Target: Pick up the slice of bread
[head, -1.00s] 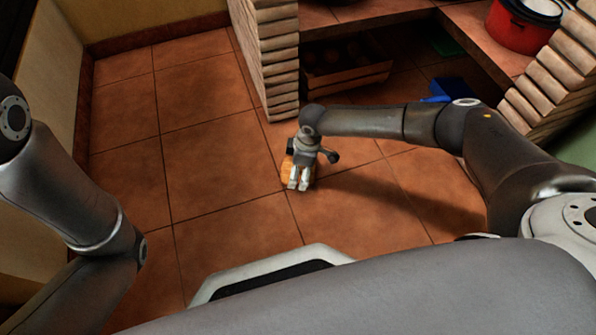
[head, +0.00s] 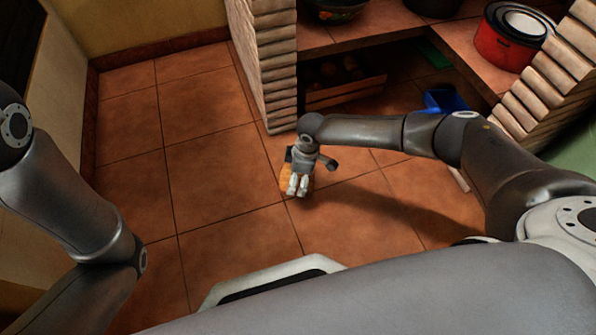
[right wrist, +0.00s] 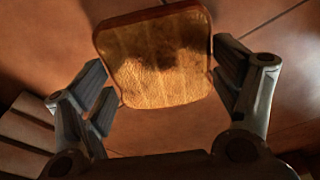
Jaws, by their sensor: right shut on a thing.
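The slice of bread (head: 286,181) is golden brown with a darker crust. In the head view it is partly hidden behind my right gripper (head: 298,187), which points down over the terracotta floor. In the right wrist view the bread (right wrist: 158,60) lies between the two fingers of the right gripper (right wrist: 165,85), its flat face towards the camera and partly shaded. The right gripper is shut on the bread by its side edges. I cannot tell whether the bread is clear of the floor. My left arm shows at the left of the head view; its gripper is out of frame.
A brick pillar (head: 268,80) stands just behind the right gripper. A wooden crate (head: 345,92) and a blue container (head: 443,99) are under the counter, with a red pot (head: 505,42) on top. Open tiled floor (head: 215,165) lies to the left.

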